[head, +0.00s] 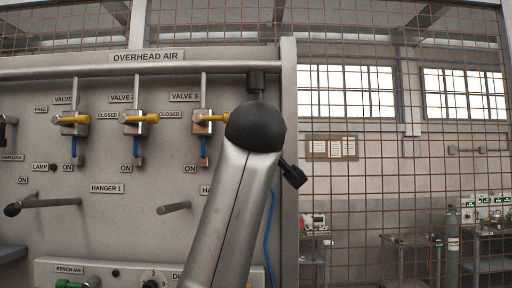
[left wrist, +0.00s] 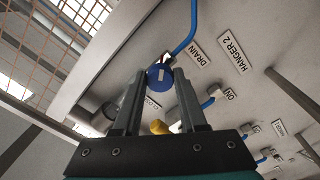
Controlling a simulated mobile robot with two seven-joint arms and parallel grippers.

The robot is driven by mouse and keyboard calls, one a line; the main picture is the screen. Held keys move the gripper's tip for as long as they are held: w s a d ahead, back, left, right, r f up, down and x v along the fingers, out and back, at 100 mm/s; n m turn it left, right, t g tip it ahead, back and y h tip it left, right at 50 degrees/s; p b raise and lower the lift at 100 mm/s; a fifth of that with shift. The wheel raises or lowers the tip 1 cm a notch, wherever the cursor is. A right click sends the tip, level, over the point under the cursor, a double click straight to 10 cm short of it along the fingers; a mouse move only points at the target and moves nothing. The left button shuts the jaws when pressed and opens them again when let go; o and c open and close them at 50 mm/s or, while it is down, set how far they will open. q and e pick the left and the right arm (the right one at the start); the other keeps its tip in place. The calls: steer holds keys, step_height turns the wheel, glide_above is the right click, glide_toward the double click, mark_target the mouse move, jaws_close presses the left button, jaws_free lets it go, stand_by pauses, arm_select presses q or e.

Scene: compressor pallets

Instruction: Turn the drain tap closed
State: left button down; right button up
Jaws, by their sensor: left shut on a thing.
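In the left wrist view, the drain tap shows as a round blue knob (left wrist: 158,79) with a white mark, below the DRAIN label (left wrist: 201,51). My left gripper (left wrist: 161,74) is shut on this knob, with one finger on each side of it. A blue hose (left wrist: 184,40) runs up from just above the knob. The knob's body behind the fingers is partly hidden. In the head view, one of my arm links covers the right part of the panel, and the tap and the left gripper are hidden there. My right gripper is in neither view.
The grey panel (head: 110,221) carries several valves with yellow handles, such as the one under VALVE 3 (head: 211,118). Hanger pegs (head: 173,208) stick out below them. A wire mesh fence (head: 375,185) stands right of the panel post (head: 289,85).

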arm_select(q)
steer(key=shift+n+p, duration=1.3)
steer(key=shift+n, duration=3.8)
steer(key=shift+c, duration=2.3)
jaws_free()
steer(key=shift+s, duration=0.15)
steer(key=s+b, duration=0.5)
steer(key=s, duration=1)
